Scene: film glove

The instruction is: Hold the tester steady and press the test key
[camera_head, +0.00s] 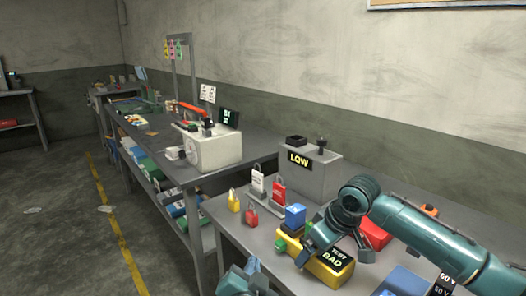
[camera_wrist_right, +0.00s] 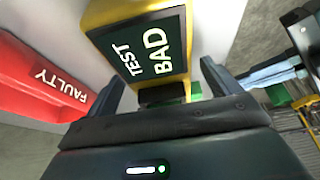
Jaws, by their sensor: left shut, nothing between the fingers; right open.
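The tester (camera_head: 322,274) is a yellow box on the near bench, with a dark screen reading "TEST BAD" (camera_head: 333,258). In the right wrist view the screen (camera_wrist_right: 152,45) is large and close, with a dark block (camera_wrist_right: 162,95) at its lower edge. I cannot tell if that block is the test key. Green parts (camera_wrist_right: 196,90) show beside it. My right gripper (camera_wrist_right: 163,82) is open, its fingers spread on either side of the tester's near end; contact is unclear. My left gripper (camera_head: 253,265) is shut and empty, left of the tester at the bench's front edge.
A grey box marked "LOW" (camera_head: 312,180) stands behind the tester. A red bin marked "FAULTY" (camera_wrist_right: 40,80) is close beside my right gripper. Another bench (camera_head: 250,150) stands beyond.

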